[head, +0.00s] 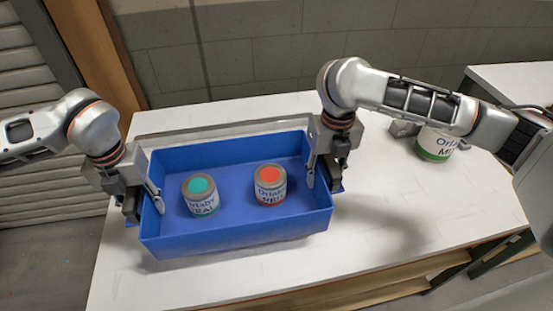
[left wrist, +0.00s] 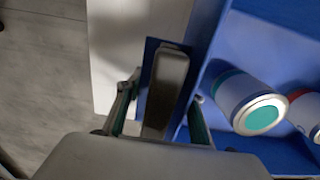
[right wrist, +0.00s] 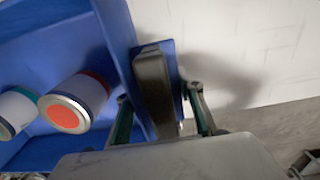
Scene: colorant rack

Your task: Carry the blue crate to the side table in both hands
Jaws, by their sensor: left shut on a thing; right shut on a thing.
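The blue crate (head: 235,240) is over the white table (head: 215,285) in the head view, roughly level. I cannot tell whether its bottom touches the table. Inside stand a teal-topped can (head: 201,197) and a red-topped can (head: 270,188), apart from each other. My left gripper (head: 142,203) is shut on the crate's left end, one finger inside and one outside. My right gripper (head: 325,178) is shut on the right end the same way. Both wrist views show the crate's wall (left wrist: 208,75) (right wrist: 117,45) and its handle part between the fingers.
A green-banded can (head: 433,150) stands on the white table at the right, behind my right arm. Another white tabletop (head: 515,78) shows at the upper right. A grey block wall (head: 260,60) is behind.

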